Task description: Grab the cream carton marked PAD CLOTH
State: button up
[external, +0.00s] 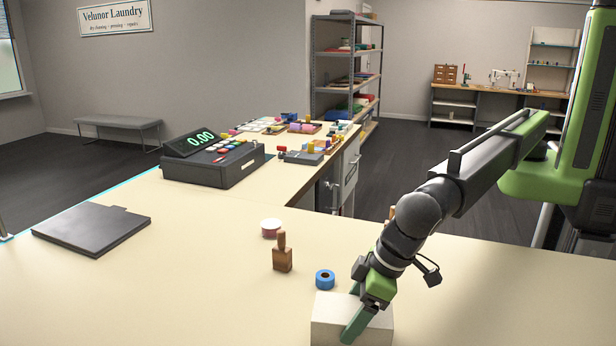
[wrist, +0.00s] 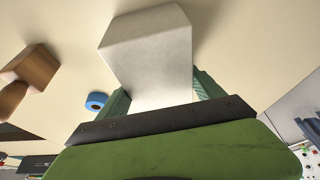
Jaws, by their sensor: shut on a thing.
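A cream carton (external: 330,318) stands on the counter at the bottom of the external view. It also shows in the wrist view (wrist: 150,50), between my green fingers. My gripper (external: 362,318) reaches down over the carton and is shut on it, with one finger against its near side. The faces in view are plain, and no PAD CLOTH marking is visible. I cannot tell whether the carton touches the counter or is slightly raised.
A blue tape roll (external: 325,279) lies just behind the carton. A cash register (external: 213,158) and a dark flat pad (external: 92,229) sit farther off. The counter's left front is clear.

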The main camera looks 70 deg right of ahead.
aim_at(353, 309)
notch_tip(353, 309, up, 10)
jog(key=p, duration=0.9)
jog(key=shift+r+p, duration=0.1)
jog(key=shift+p, duration=0.3)
